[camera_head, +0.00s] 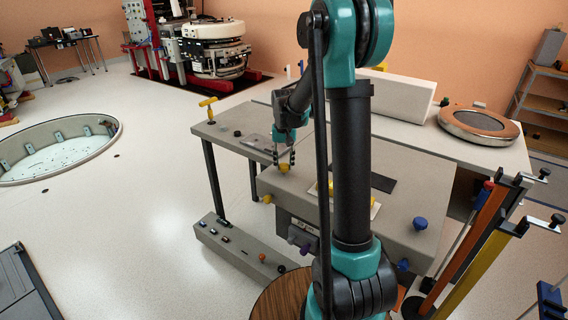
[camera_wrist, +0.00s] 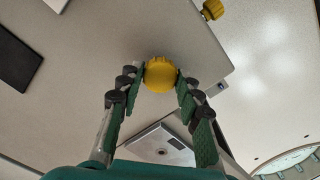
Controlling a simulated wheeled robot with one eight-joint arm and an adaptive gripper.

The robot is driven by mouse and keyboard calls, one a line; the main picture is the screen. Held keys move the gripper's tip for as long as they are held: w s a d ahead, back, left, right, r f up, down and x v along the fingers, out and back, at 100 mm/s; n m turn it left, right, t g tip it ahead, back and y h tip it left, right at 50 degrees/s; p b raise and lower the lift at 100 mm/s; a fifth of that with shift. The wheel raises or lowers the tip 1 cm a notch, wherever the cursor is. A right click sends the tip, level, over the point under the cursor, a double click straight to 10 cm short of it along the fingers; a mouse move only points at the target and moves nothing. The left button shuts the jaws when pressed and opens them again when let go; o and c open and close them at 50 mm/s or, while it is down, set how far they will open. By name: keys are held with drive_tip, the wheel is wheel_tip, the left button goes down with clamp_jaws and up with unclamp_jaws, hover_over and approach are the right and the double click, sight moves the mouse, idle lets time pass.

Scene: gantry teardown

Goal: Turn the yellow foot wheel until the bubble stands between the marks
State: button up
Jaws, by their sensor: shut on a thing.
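The yellow foot wheel (camera_head: 284,169) sits at the corner of the grey bench block. In the wrist view it is a ribbed round knob (camera_wrist: 160,74) seen from above. My gripper (camera_head: 283,161) points down over it and is shut on it, with one green-padded finger on each side, as the wrist view (camera_wrist: 159,84) shows. A pale plate with a small dark window (camera_wrist: 174,143) lies beyond the fingers in the wrist view; it may be the level. I cannot make out the bubble or its marks.
Another yellow knob (camera_head: 267,199) is on the block's side below the wheel. Blue knobs (camera_head: 420,224) are at the block's right. A yellow T-handle (camera_head: 208,103) stands at the table's left corner. Orange and yellow posts (camera_head: 474,256) stand at the right.

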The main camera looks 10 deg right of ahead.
drive_tip(key=n, duration=0.5)
drive_tip(key=shift+n, duration=0.4)
drive_tip(key=n, duration=1.1)
drive_tip(key=shift+n, duration=0.4)
drive_tip(key=n, duration=0.5)
drive_tip(key=shift+n, duration=0.4)
drive_tip(key=o, duration=1.2)
drive_tip(key=shift+c, duration=0.2)
